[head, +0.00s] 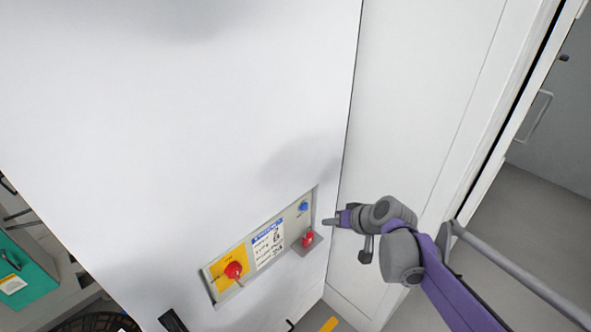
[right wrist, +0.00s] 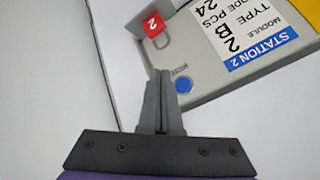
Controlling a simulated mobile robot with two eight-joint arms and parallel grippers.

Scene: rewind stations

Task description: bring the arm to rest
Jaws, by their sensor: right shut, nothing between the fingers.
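My right gripper (head: 330,222) is in front of the wall panel's right end in the head view, at the end of my purple and grey arm. In the right wrist view its fingers (right wrist: 162,75) are together with nothing between them. They point toward the control panel (right wrist: 210,65), close to a blue button (right wrist: 183,85); I cannot tell whether they touch anything. A red tag marked 2 (right wrist: 153,25) is beyond the fingertips. My left gripper is not in view.
The control panel (head: 217,284) is set in a large white wall (head: 200,130). It carries a red knob (head: 233,270) on yellow, a label (head: 268,245), a blue button (head: 303,206) and a red item (head: 308,239). A teal box (head: 28,268) is at lower left. Open floor (head: 540,225) lies right.

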